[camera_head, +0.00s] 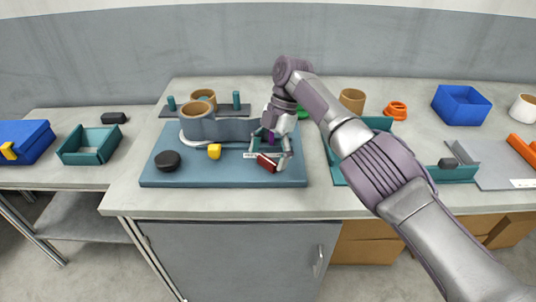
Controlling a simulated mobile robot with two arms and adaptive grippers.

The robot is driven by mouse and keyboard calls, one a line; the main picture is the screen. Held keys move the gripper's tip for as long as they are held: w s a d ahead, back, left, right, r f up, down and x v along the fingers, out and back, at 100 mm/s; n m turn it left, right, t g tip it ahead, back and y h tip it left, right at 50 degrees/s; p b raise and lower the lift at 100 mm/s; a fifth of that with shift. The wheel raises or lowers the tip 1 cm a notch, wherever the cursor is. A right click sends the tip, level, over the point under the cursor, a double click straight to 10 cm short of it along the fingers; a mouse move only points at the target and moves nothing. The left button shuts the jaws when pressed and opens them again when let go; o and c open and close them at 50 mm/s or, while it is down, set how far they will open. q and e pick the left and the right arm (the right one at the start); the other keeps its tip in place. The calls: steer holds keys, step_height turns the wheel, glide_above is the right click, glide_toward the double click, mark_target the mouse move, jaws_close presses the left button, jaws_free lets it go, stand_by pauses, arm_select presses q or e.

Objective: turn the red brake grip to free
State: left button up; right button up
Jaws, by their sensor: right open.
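The red brake grip (265,163) lies low at the right part of the blue-grey base board (200,180), beside a small white label strip. My right gripper (268,156) is over it, pointing down, with its fingers apart around or just above the grip; I cannot tell whether they touch it. Part of the brake's mounting is hidden behind the gripper. My left gripper is not in view.
A teal tray (338,165) stands close to the right. An open teal box (88,146) stands left.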

mark_target(268, 159)
step_height(268, 159, up, 10)
stand_by(0.5)
steer(key=shift+f, duration=0.1)
